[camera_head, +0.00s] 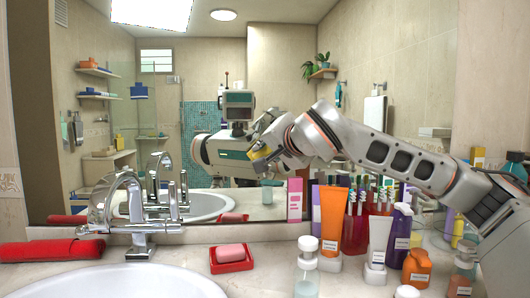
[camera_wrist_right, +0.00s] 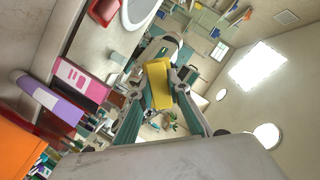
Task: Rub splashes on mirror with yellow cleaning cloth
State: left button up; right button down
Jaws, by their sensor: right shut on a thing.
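The yellow cleaning cloth (camera_head: 260,153) is in my right gripper (camera_head: 266,146), in front of the middle of the mirror (camera_head: 215,60). In the right wrist view the cloth (camera_wrist_right: 158,84) is a flat yellow block pinched between the two fingertips. I cannot tell whether the cloth touches the glass. The mirror fills the wall behind the counter and reflects the room and my own body. No splashes can be made out on the glass. My left gripper is not in view, except perhaps in the reflection.
A chrome faucet (camera_head: 128,215) and basin (camera_head: 110,283) are at left, beside a rolled red towel (camera_head: 50,250). A red dish with pink soap (camera_head: 231,257) sits mid-counter. An orange tube (camera_head: 332,218), toothbrushes and several bottles crowd below my right arm.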

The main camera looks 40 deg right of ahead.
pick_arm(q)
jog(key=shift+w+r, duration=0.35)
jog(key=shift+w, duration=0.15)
pick_arm(e)
jog(key=shift+w+d, duration=0.15)
jog(key=shift+w, duration=0.1)
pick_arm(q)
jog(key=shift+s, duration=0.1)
pick_arm(e)
jog(key=shift+w+d, duration=0.1)
jog(key=shift+w, duration=0.1)
jog(key=shift+w+d, duration=0.15)
jog(key=shift+w, duration=0.1)
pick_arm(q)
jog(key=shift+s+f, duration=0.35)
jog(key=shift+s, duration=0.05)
pick_arm(e)
jog(key=shift+w, duration=0.1)
jog(key=shift+w+d, duration=0.1)
jog(key=shift+d, duration=0.05)
